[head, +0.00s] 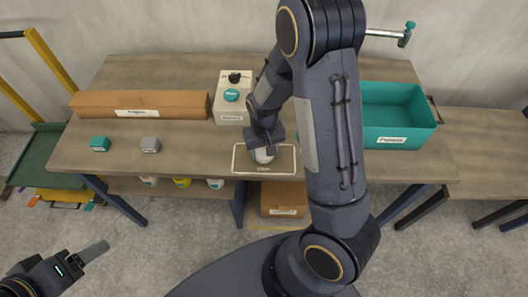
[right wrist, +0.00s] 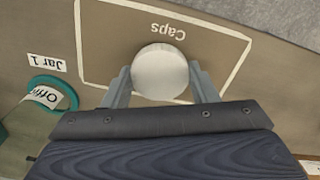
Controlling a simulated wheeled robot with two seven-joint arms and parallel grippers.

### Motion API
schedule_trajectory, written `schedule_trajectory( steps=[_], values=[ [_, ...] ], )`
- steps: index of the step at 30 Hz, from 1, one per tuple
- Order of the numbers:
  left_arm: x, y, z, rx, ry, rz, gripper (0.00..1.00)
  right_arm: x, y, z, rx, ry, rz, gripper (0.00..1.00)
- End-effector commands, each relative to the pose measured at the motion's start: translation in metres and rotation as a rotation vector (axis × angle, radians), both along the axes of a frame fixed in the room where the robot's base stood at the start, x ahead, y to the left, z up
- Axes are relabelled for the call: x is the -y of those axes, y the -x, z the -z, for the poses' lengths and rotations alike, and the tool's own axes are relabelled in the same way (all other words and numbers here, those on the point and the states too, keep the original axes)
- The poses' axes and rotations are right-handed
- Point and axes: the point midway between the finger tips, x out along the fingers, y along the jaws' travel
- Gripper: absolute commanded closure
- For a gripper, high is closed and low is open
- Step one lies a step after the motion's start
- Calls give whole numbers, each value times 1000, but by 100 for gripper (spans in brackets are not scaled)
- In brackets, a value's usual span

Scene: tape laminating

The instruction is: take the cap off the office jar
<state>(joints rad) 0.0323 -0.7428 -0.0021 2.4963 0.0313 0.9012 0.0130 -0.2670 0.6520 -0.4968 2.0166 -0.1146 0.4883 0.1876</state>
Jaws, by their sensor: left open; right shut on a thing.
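The office jar (right wrist: 45,97) stands at the left in the right wrist view, beside a "Jar 1" label. It has a teal rim and a partly visible "Offi…" label; my right arm mostly hides it in the head view. My right gripper (right wrist: 160,85) is shut on a round white cap (right wrist: 160,68), over the outlined "Caps" area (right wrist: 110,25). The cap (head: 263,155) also shows below the gripper in the head view. I cannot tell whether it touches the table. My left gripper (head: 92,254) is open and empty, low at the left, away from the table.
A teal bin (head: 400,115) stands right of my arm. A long cardboard box (head: 140,103) and a white box (head: 230,108) lie at the back. Several small jars are on the shelf below.

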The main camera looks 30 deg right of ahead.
Motion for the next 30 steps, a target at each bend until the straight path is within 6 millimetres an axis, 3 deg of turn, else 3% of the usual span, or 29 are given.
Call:
schedule_trajectory(
  steps=[3,14,15,19,30],
  values=[
    [0,0,1,0,0,0,32,0,1,13,-2,0,0,74],
    [0,0,6,0,0,0,32,0,1,18,-1,0,0,74],
    [0,0,4,0,0,0,32,0,1,16,0,0,0,42],
    [0,0,4,0,0,0,32,0,1,16,-1,0,0,25],
    [0,0,-1,0,0,0,32,0,0,8,1,0,0,25]
  ],
)
